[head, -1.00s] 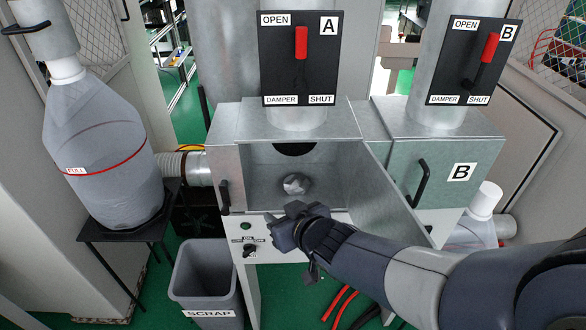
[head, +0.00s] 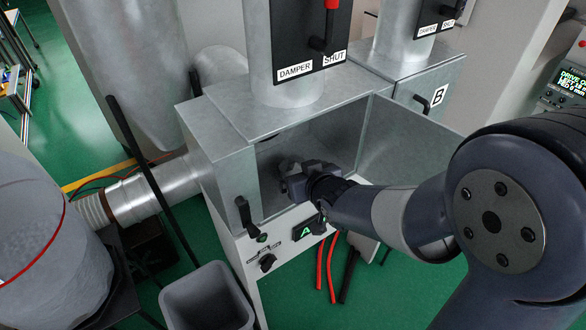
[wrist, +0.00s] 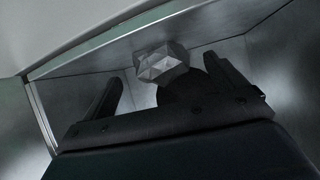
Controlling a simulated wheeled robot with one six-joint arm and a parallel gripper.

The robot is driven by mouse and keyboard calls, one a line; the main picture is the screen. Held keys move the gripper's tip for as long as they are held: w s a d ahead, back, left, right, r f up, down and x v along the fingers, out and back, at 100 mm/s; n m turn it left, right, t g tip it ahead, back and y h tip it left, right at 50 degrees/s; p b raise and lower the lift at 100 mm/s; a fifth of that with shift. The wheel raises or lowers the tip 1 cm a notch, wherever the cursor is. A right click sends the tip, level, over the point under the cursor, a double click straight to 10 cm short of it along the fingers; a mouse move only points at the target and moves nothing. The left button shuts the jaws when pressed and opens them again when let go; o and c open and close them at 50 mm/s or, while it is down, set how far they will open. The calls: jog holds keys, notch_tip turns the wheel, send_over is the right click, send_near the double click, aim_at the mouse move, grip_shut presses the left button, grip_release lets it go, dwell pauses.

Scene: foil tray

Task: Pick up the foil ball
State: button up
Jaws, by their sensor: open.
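The foil ball (wrist: 160,65) is a silvery, faceted lump inside the open metal box A (head: 220,115). In the wrist view it shows just ahead of my gripper (wrist: 167,68), roughly midway between the two spread fingers. The fingers are open, with visible gaps on both sides of the ball. I cannot tell how deep the ball sits between the fingers.
A black handle (head: 245,215) is at the opening's left edge. The damper panel (head: 308,45) rises above the box. A grey bin (head: 205,300) stands below at left.

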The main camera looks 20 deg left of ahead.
jog(key=shift+x, duration=1.4)
jog(key=shift+c, duration=0.3)
jog(key=c, duration=1.1)
